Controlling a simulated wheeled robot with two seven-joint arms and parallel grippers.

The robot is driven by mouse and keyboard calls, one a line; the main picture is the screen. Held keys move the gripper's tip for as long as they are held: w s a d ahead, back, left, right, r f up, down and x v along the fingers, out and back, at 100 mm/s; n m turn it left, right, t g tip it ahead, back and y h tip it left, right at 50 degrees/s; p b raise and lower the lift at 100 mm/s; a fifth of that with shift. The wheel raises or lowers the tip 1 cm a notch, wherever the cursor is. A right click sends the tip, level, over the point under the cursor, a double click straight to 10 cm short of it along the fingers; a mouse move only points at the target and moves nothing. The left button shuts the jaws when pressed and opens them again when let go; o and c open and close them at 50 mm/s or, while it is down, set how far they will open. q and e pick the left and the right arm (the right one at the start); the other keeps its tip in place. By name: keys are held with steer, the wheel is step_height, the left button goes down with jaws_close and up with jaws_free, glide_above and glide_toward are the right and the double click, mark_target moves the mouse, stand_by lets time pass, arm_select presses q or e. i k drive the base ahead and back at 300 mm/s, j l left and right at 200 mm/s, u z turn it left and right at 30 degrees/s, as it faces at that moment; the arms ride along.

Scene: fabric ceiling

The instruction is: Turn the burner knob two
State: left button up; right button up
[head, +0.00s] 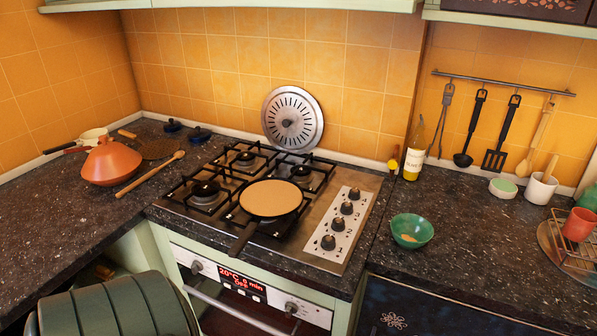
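The gas cooktop (318,235) is set into the dark speckled counter. Several black burner knobs stand in a row on a pale strip along its right side. From front to back there is the front knob (328,242), the second knob from the front (338,225), the third knob (347,208) and the back knob (354,194). Small marks are printed beside the knobs; I cannot read them surely, so I cannot tell which is two. No hand covers the knobs. Neither of my grippers is in view.
A pan (270,199) sits on the front right burner, its handle toward the front edge. A green bowl (411,231) stands right of the knobs. A bottle (414,152) stands behind it. A round metal lid (292,120) leans on the back wall. Space above the knobs is free.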

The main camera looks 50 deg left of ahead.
mark_target(336, 226)
steer(key=u, duration=1.3)
